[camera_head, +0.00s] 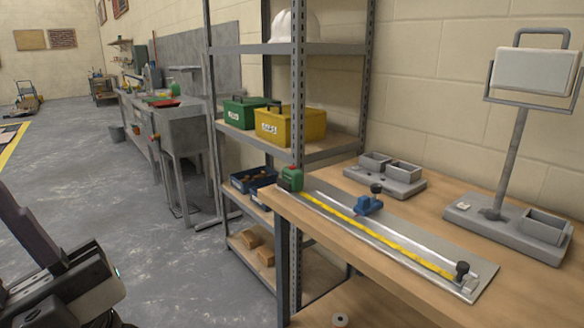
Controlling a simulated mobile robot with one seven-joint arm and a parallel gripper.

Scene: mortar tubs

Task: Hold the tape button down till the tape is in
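A green tape measure case (290,179) with a small red patch sits at the left end of a grey board (470,257) on the wooden bench. Its yellow tape (385,235) is drawn out along the board to a dark knob (462,270) near the right end. A blue slider (368,205) with a dark knob stands on a pale rail behind the tape. The tape button is too small to make out. The dark end of my arm (60,275) is at the lower left, well away from the tape case; its fingers cannot be made out clearly.
Grey block trays (385,178) and a lamp stand (503,160) stand behind the board on the bench (400,283). A metal shelf (298,120) with green and yellow boxes rises beside the case. The floor between my arm and the shelf is clear.

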